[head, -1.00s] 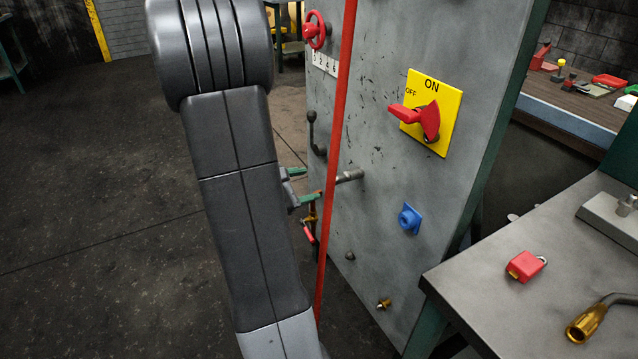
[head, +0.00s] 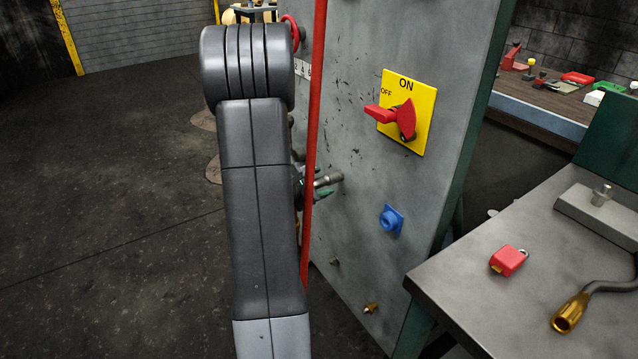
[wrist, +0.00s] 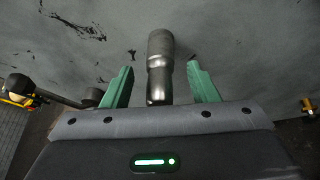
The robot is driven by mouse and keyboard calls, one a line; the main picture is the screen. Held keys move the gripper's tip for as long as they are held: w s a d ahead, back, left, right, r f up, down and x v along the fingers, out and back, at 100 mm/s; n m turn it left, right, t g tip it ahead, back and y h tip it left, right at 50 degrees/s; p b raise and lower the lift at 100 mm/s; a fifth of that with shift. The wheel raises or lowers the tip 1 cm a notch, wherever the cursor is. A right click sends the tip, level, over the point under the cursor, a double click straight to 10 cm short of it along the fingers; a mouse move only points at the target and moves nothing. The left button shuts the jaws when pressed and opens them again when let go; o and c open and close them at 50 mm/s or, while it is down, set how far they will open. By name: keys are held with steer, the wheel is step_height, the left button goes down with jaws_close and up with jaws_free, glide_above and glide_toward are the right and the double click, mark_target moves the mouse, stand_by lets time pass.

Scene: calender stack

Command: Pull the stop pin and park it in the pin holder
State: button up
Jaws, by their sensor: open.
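The stop pin (head: 329,179) is a grey metal rod sticking out of the grey panel, below and left of the yellow switch plate. In the wrist view the stop pin (wrist: 160,60) stands between the two green fingers of my gripper (wrist: 161,84). The fingers are open, with a gap on each side of the pin. In the head view my gripper (head: 316,189) is mostly hidden behind my arm and the red post. A grey block (head: 590,214) with a short metal peg stands on the bench at right; I cannot tell whether it is the pin holder.
The panel (head: 350,110) carries a red switch handle (head: 398,117), a blue fitting (head: 391,219) and a small brass fitting (head: 370,309). A red post (head: 314,120) stands before it. A red padlock (head: 508,260) and a brass-ended tool (head: 572,312) lie on the bench.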

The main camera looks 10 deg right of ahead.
jaws_close()
stand_by(0.5)
steer(key=shift+a, duration=0.15)
steer(key=shift+s+a+b, duration=0.2)
steer(key=shift+s+a, duration=0.15)
steer(key=shift+a, duration=0.55)
steer(key=shift+s+a+b, duration=0.2)
steer(key=shift+s+a, duration=0.1)
steer(key=shift+a, duration=0.55)
steer(key=shift+s+a+b, duration=0.2)
steer(key=shift+s+a, duration=0.15)
steer(key=shift+a, duration=0.55)
